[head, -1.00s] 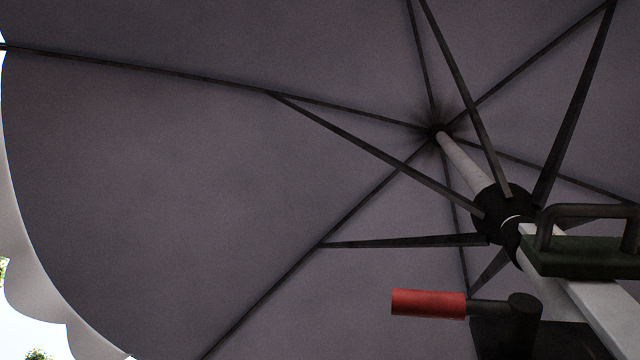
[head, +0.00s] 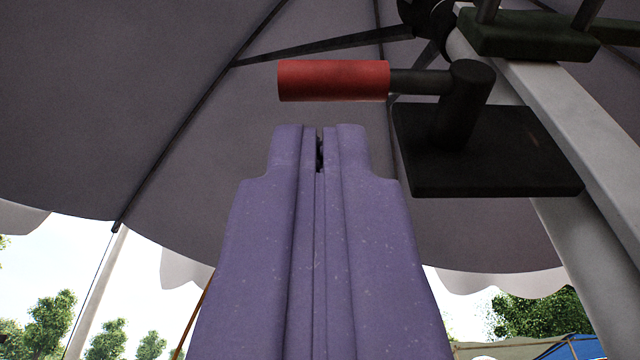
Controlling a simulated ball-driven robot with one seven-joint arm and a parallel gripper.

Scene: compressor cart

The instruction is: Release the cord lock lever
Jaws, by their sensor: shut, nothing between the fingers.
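The lever has a red cylindrical grip (head: 332,81) on a short dark arm that points left from a dark pivot post (head: 463,105). The post stands on a black plate (head: 490,165) beside a pale upright. My purple gripper (head: 320,138) is in the lower middle of the head view, with its fingers together and empty. Its fingertips appear just below the red grip in the picture. A strip of canopy shows between them, and I cannot tell the gap in depth.
A dark green block with a handle (head: 530,34) sits above the plate on the pale upright (head: 575,120). A grey umbrella canopy (head: 190,110) with dark ribs spreads behind. Trees and a blue tent (head: 575,347) show low in the background. The space left of the gripper looks clear.

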